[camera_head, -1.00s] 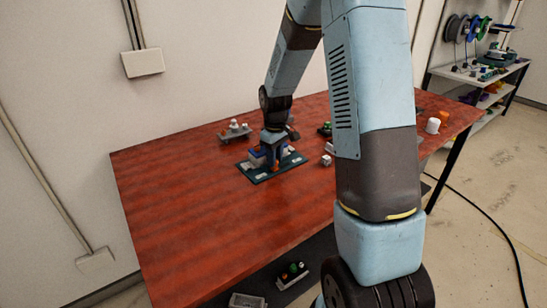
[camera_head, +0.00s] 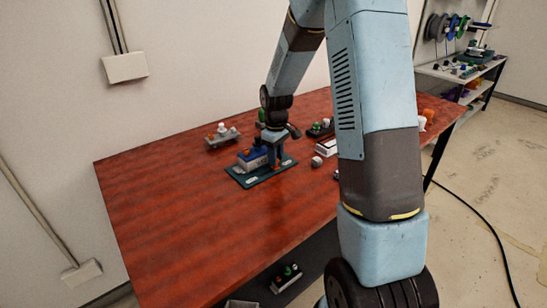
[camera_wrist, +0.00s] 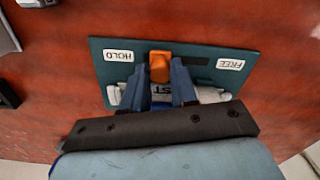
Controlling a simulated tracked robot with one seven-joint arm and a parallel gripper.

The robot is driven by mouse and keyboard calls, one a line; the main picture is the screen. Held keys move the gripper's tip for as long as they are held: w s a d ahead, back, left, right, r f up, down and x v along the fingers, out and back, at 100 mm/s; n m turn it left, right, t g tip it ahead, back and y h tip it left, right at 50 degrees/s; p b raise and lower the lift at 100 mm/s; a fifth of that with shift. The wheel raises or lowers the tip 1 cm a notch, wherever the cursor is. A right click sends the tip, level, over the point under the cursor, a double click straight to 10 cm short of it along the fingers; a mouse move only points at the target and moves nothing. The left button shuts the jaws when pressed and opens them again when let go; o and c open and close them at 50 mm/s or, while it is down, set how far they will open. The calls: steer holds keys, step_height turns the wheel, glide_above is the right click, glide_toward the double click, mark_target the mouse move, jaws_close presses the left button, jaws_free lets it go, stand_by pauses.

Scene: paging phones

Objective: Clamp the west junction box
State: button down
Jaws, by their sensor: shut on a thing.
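The junction box, a teal plate (camera_wrist: 222,82) with HOLD and FREE labels, lies on the red table; it also shows in the head view (camera_head: 249,181). Lettering ending in "ST" shows on a pale part of it, partly hidden by my gripper. An orange lever (camera_wrist: 160,66) stands between my blue fingertips, nearer the HOLD label, with a dark slot towards FREE. My gripper (camera_wrist: 157,84) is shut on the lever; in the head view my gripper (camera_head: 275,162) reaches down at the plate's right part. A blue and grey body (camera_head: 252,159) sits on the plate left of it.
A grey fixture with small knobs (camera_head: 222,137) stands behind the plate. Small white parts (camera_head: 317,161) and a green-topped fixture (camera_head: 319,129) are to the right, near my arm. The red table's left and front (camera_head: 170,220) are clear. A shelf (camera_head: 465,70) stands far right.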

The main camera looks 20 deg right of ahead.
steer(key=c, duration=0.9)
jaws_free()
steer(key=shift+d, duration=0.25)
steer(key=shift+r, duration=0.1)
steer(key=shift+r, duration=6.75)
steer(key=shift+s+r, duration=0.1)
steer(key=s+r+m+t, duration=0.35)
steer(key=s+r, duration=0.75)
steer(key=s, duration=0.4)
steer(key=s+m, duration=0.1)
steer(key=s, duration=0.4)
steer(key=s+m+t, duration=0.1)
steer(key=s, duration=0.4)
steer(key=s+r+m+t, duration=0.1)
steer(key=s+m, duration=0.1)
steer(key=s, duration=0.3)
steer(key=shift+s+a, duration=0.1)
steer(key=shift+a, duration=0.05)
